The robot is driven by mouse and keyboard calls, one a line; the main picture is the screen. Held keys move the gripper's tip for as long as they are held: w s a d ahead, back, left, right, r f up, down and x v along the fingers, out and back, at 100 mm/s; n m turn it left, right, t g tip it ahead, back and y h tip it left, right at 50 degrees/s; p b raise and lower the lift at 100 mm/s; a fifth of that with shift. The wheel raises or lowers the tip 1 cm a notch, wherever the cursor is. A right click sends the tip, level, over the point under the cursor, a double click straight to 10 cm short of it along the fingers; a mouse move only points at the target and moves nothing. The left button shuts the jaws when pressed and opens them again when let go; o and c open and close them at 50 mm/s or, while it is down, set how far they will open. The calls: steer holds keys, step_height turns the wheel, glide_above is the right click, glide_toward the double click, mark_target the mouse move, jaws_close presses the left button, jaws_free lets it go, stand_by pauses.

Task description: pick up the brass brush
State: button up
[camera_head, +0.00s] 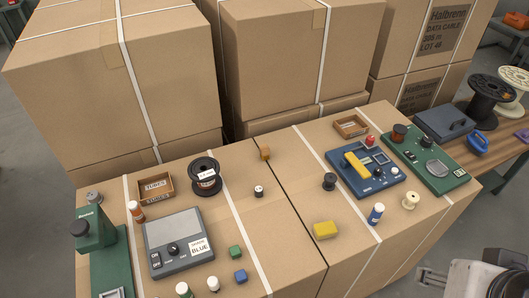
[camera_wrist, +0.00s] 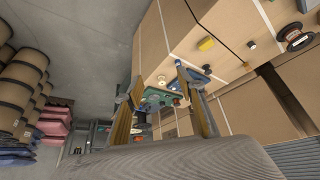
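I cannot make out a brass brush for certain in either view. A yellow bar (camera_head: 356,164) lies on a blue device (camera_head: 365,172) on the right carton; it is too small to tell whether it is a brush. A plain yellow block (camera_head: 325,229) lies near the front of the same carton and also shows in the wrist view (camera_wrist: 206,43). My gripper (camera_wrist: 158,76) has its two fingers spread apart with nothing held between them. It is apart from the carton tops. In the head view only part of my arm shows at the bottom right corner.
Tall cartons (camera_head: 120,80) stand behind the work surface. A grey box with a knob (camera_head: 178,242), a black spool (camera_head: 205,176), an open wooden box (camera_head: 156,188) and a green device (camera_head: 430,160) stand on the cartons. Small cubes and bottles lie between; the middle has bare room.

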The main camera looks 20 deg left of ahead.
steer(key=shift+w, duration=0.1)
steer(key=w+a+n+t, duration=0.1)
steer(key=w+a, duration=0.2)
steer(key=w, duration=0.6)
steer(key=w+a+n+t, duration=0.1)
steer(key=w+a, duration=0.1)
steer(key=w, duration=0.8)
steer(key=w+a+f+n+t+y, duration=0.1)
steer(key=w+a+f, duration=0.1)
steer(key=w+a, duration=0.4)
steer(key=w+a+f+n+t+y, duration=0.1)
steer(key=w+a+f+y, duration=0.15)
steer(key=w+a, duration=0.35)
steer(key=n+y, duration=0.5)
steer(key=y, duration=0.1)
glide_toward(266, 153)
steer(key=x, duration=0.4)
steer(key=shift+a+r, duration=0.1)
steer(key=shift+a, duration=0.1)
steer(key=shift+a, duration=0.1)
steer(key=shift+x, duration=1.2)
